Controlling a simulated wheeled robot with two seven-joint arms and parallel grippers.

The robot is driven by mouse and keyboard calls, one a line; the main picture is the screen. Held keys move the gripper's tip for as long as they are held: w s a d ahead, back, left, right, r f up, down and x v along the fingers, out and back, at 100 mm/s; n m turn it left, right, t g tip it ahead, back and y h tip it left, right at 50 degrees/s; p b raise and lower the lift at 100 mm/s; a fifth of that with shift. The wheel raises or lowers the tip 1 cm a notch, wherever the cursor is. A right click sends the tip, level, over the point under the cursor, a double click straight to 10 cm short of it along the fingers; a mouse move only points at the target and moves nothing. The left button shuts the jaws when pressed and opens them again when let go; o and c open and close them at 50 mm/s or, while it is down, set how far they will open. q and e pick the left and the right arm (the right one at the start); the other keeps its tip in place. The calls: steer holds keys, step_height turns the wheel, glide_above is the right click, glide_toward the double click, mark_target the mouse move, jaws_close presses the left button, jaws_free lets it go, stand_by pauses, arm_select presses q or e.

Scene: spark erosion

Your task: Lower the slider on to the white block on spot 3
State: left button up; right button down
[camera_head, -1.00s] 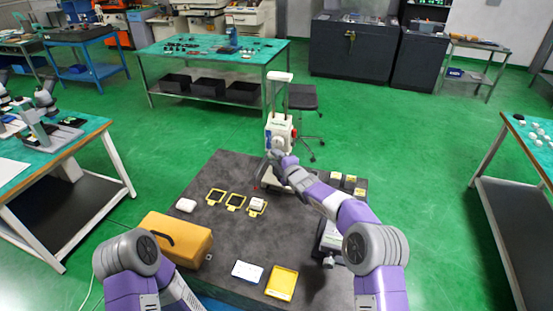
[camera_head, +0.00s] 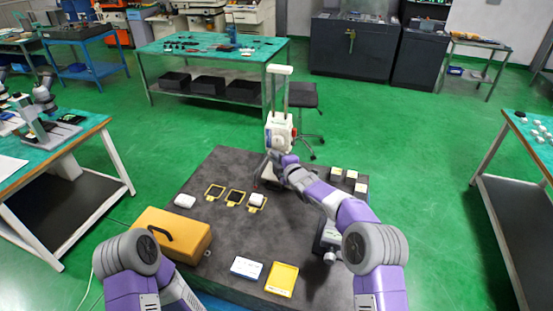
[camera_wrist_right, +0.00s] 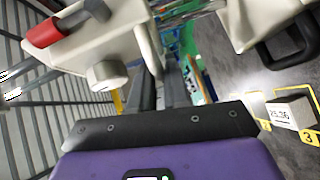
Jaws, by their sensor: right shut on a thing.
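The slider (camera_head: 279,133) is a white housing on the upright column of a gauge at the back of the dark table. The white block (camera_head: 257,199) sits on the yellow-framed spot at the right end of the row. The right wrist view shows this block (camera_wrist_right: 290,113), marked 25.36, beside a yellow label 3. My right gripper (camera_head: 273,158) is at the slider's lower front, behind and right of the block, shut on a part of it. The held part is largely hidden. My left arm is at lower left; its gripper is out of view.
Two other yellow-framed spots (camera_head: 215,192) lie left of the block, with a white piece (camera_head: 185,201) beyond them. Small blocks (camera_head: 350,175) stand at right.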

step_height(320, 180, down, 6)
steer(key=b, duration=0.4)
steer(key=shift+r, duration=0.25)
steer(key=c, duration=1.3)
jaws_free()
steer(key=shift+f, duration=0.1)
steer(key=shift+o, duration=0.7)
steer(key=shift+r, duration=0.2)
